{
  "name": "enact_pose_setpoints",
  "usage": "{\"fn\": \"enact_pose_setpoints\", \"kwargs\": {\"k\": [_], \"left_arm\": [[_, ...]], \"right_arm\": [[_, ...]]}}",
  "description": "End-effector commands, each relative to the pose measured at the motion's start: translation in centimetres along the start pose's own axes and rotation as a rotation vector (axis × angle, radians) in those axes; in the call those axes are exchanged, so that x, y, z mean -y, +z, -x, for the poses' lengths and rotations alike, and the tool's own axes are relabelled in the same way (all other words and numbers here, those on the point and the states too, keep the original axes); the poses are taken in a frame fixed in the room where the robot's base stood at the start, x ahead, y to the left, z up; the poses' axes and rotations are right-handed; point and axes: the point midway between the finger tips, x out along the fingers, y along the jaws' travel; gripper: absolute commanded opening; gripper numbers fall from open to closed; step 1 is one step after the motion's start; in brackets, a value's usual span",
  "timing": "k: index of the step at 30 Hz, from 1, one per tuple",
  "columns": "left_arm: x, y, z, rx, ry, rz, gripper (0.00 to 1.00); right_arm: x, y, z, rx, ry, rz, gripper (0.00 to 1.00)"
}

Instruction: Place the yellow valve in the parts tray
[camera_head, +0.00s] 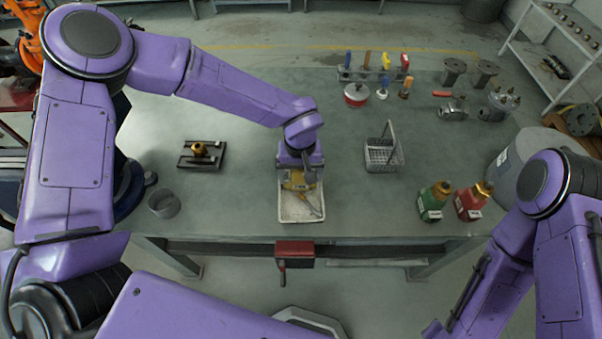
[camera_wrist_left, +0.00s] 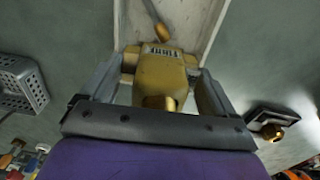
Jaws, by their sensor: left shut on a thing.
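The yellow valve (camera_wrist_left: 160,75) is a brass-yellow body with a label, and it sits between the fingers of my left gripper (camera_wrist_left: 155,95) in the left wrist view. In the head view my left gripper (camera_head: 300,180) points down over the parts tray (camera_head: 286,213), a white shallow tray near the table's front edge. The valve (camera_head: 298,186) shows below the gripper, over the tray's back part. I cannot tell whether it touches the tray floor. A thin tool lies in the tray. My right arm is at the right, and its gripper is not visible.
A grey wire basket (camera_head: 382,155) stands right of the tray. Green (camera_head: 433,201) and red (camera_head: 472,201) bottles stand further right. A dark fixture with a brass part (camera_head: 201,153) and a grey ring (camera_head: 164,203) are at the left. Tools and metal parts line the back.

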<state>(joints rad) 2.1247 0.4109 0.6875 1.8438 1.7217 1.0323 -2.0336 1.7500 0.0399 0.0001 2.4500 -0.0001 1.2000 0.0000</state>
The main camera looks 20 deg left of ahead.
Motion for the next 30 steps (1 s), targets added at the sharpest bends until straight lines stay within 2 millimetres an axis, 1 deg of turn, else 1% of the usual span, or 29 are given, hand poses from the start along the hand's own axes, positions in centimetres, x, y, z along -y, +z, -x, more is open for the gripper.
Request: {"fn": "enact_pose_setpoints", "kwargs": {"k": [1,2,11,12,13,20,22,23,26,30], "left_arm": [[0.0,0.0,-0.7,0.0,-0.001,-0.001,0.44],[0.0,0.0,-0.9,-0.001,0.0,-0.001,0.44],[0.0,0.0,-1.2,-0.001,0.001,0.0,0.44],[0.0,0.0,-1.3,-0.001,0.001,0.0,0.92],[0.0,0.0,-1.3,-0.001,0.001,0.0,1.0],[0.0,0.0,-1.2,-0.002,0.001,0.0,1.0],[0.0,-0.1,-0.6,-0.003,0.002,0.001,1.0],[0.0,-0.1,-0.2,-0.003,0.002,0.002,1.0],[0.0,-0.1,1.9,-0.005,0.005,0.001,1.0],[0.0,-0.1,5.6,-0.005,0.005,0.001,1.0]], "right_arm": [[0.0,-0.1,0.1,0.0,0.0,0.0,0.38],[0.0,-0.1,0.1,0.0,0.0,0.0,0.38],[0.0,-0.1,0.1,0.0,0.0,0.0,0.38],[0.0,-0.1,0.1,0.0,0.0,0.0,0.38],[0.0,0.0,0.1,0.0,0.0,0.0,0.38],[0.0,0.0,0.1,0.0,0.0,0.0,0.38],[0.0,0.0,0.0,0.0,0.0,0.0,0.38],[0.0,0.0,0.0,0.0,0.0,0.0,0.38],[0.0,0.1,-0.2,0.0,0.0,0.0,0.38],[0.0,0.2,-0.4,0.0,0.0,0.0,0.38]]}}
